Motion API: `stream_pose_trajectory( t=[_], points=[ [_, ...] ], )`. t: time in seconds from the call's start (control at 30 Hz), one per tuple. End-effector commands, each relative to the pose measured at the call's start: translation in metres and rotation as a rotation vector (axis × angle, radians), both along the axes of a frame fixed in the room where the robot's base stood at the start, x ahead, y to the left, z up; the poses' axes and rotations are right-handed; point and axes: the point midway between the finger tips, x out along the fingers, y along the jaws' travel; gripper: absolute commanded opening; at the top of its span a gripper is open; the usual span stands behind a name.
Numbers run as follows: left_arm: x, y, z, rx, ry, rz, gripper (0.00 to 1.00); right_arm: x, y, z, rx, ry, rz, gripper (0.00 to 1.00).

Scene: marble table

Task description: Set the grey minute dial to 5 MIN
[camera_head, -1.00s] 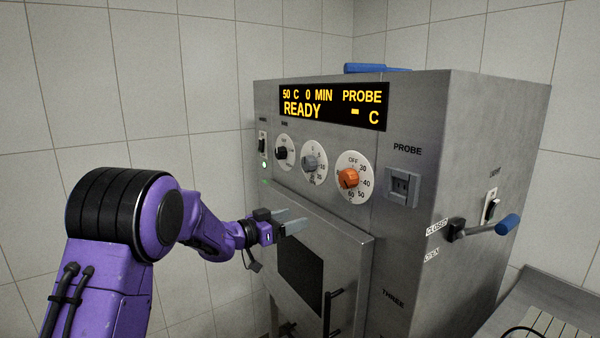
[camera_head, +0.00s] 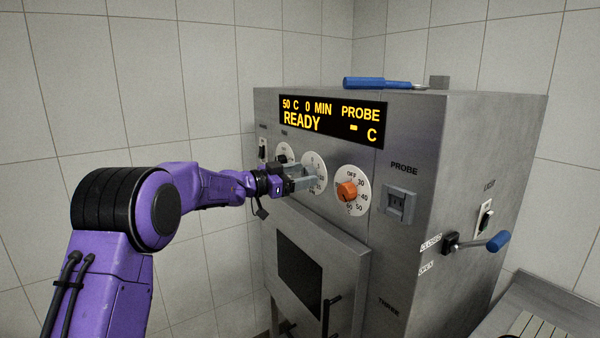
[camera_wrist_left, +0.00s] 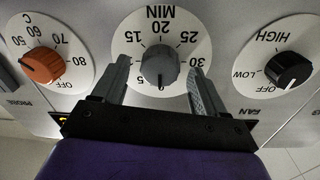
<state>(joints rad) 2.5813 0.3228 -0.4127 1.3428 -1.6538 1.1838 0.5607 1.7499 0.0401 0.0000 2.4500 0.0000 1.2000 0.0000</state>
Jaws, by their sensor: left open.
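The grey minute dial (camera_wrist_left: 160,66) sits in its white scale ring, its pointer at 0 in the left wrist view. In the head view the ring (camera_head: 317,166) shows between the black fan dial and the orange dial; the grey knob is mostly hidden by my gripper. My left gripper (camera_head: 306,178) is open in front of it. In the left wrist view the fingers (camera_wrist_left: 160,80) stand on either side of the knob, with visible gaps on both sides. The display (camera_head: 333,119) reads 50 C, 0 MIN, PROBE, READY. My right gripper is not in view.
The orange temperature dial (camera_head: 347,191) and the black fan dial (camera_wrist_left: 289,69) flank the grey dial closely. Below is the oven door (camera_head: 345,258) with its handle. A blue-handled tool (camera_head: 364,83) lies on top. A blue-tipped lever (camera_head: 497,242) sticks out on the right side.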

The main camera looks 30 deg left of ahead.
Motion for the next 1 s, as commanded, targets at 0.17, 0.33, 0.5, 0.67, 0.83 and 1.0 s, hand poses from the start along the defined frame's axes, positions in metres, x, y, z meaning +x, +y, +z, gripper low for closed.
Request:
stream_pose_trajectory(
  t=[0.17, 0.33, 0.5, 0.67, 0.83, 1.0],
  points=[
    [0.0, 0.0, -0.001, 0.0, 0.0, 0.0, 0.63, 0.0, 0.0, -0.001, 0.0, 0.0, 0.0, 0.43],
    [0.0, 0.0, -0.001, 0.0, 0.0, 0.0, 0.16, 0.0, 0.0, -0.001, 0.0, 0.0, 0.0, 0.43],
    [0.0, 0.0, -0.001, 0.006, -0.002, 0.0, 0.16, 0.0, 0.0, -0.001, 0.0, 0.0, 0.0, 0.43],
    [0.0, 0.0, -0.002, 0.042, -0.016, 0.001, 0.17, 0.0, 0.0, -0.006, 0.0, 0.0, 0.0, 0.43],
    [-0.001, 0.0, -0.003, 0.128, -0.054, 0.0, 0.17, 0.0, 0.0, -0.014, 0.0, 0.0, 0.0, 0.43],
    [-0.001, 0.0, -0.004, 0.257, -0.105, 0.0, 0.17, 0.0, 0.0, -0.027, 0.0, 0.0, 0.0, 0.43]
  ],
)
